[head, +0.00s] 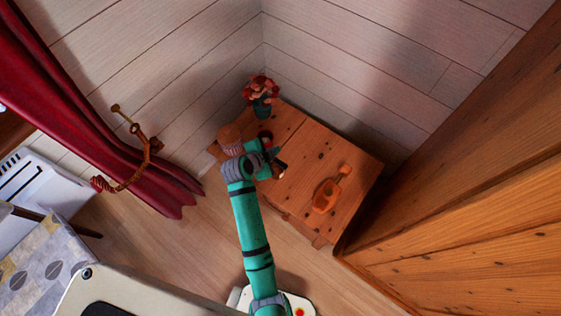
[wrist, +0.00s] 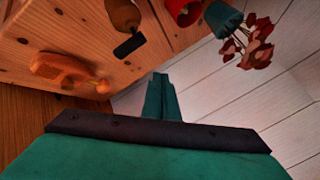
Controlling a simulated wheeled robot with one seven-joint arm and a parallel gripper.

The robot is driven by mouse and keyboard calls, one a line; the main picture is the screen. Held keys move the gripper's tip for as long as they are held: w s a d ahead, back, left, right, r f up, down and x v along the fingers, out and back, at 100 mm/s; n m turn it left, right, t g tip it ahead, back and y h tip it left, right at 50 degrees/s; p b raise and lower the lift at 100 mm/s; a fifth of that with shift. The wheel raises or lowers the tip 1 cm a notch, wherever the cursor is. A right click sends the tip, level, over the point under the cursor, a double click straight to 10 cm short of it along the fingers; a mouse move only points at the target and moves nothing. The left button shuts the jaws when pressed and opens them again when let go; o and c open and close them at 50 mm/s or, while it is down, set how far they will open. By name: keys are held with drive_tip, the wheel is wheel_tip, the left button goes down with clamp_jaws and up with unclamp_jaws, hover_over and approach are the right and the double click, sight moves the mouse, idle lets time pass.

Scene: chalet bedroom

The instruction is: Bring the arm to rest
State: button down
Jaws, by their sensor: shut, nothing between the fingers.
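My teal arm (head: 250,225) reaches up over the small wooden cabinet (head: 305,190) in the head view. Its end is above the left part of the cabinet top and hides some of what stands there. In the wrist view my gripper (wrist: 158,80) is shut and empty, with its teal fingers together. The fingers point towards the cabinet and the pale wall, and no object touches them that I can see.
An orange scoop-like object (head: 326,197) lies on the cabinet. A teal pot with red flowers (head: 261,105) stands at its back. A red object (wrist: 184,10) and a brown, dark-ended object (wrist: 122,14) are nearby. A red curtain (head: 100,130) hangs left; a wooden wall (head: 480,200) stands right.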

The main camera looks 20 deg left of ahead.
idle(0.3)
drive_tip(key=s+d+f+n+t+y, duration=0.1)
drive_tip(key=s+d+n+y, duration=0.2)
drive_tip(key=s, duration=0.6)
drive_tip(key=s+d+f+n+t, duration=0.1)
drive_tip(key=s+d+f+n, duration=0.1)
drive_tip(key=s+d+n, duration=0.35)
drive_tip(key=s+d+r+n+t, duration=0.1)
drive_tip(key=s+d+r, duration=0.3)
drive_tip(key=s+r, duration=0.5)
drive_tip(key=s+d+r+n+t, duration=0.2)
drive_tip(key=s+d+r+t, duration=0.1)
drive_tip(key=s+r, duration=0.7)
drive_tip(key=shift+s+d+h, duration=0.3)
drive_tip(key=shift+d+h, duration=0.1)
drive_tip(key=shift+d, duration=0.4)
drive_tip(key=shift+f, duration=0.1)
